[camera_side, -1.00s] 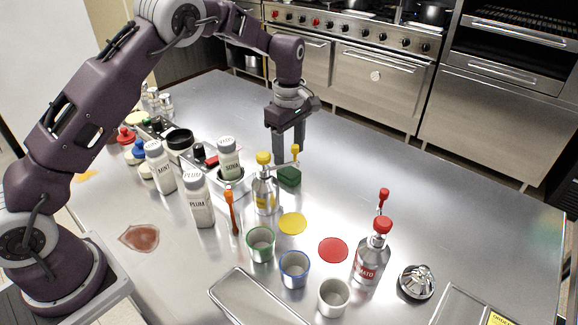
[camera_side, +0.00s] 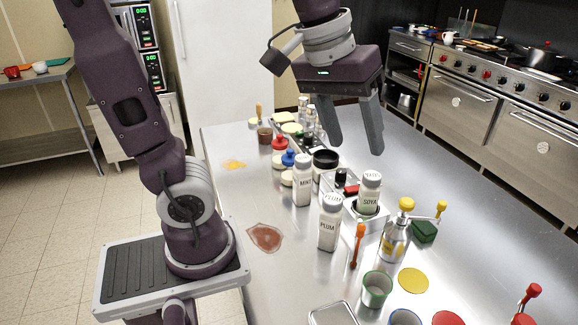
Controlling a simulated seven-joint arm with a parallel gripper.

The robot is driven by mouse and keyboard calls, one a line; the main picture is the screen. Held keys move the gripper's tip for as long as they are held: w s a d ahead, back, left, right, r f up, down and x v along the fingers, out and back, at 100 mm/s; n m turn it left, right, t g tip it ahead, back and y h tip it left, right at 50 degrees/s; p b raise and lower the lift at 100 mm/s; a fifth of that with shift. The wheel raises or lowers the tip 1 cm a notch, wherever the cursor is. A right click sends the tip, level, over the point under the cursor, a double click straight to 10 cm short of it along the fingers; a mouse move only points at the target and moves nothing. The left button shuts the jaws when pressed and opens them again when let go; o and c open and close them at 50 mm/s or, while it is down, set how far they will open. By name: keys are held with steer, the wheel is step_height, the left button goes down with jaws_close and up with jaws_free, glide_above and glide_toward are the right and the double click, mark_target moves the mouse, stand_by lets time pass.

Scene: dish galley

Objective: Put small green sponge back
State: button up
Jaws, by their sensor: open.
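The small green sponge (camera_side: 424,231) lies on the steel counter, just behind and right of the yellow-capped bottle (camera_side: 396,240).
The soya shaker (camera_side: 369,194), mint shaker (camera_side: 303,182) and plum shaker (camera_side: 330,224) stand left of the sponge. A green-rimmed cup (camera_side: 376,289) and a yellow disc (camera_side: 413,280) are nearer. The counter right of the sponge is clear.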

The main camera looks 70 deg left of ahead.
steer(key=s+f+m, duration=0.2)
steer(key=s, duration=0.3)
steer(key=s+f+m+t, duration=0.1)
steer(key=s+m, duration=0.2)
steer(key=s, duration=0.2)
steer(key=shift+s+f+m+t+y, duration=0.3)
steer(key=shift+s+f+y, duration=0.05)
steer(key=shift+f+y, duration=0.05)
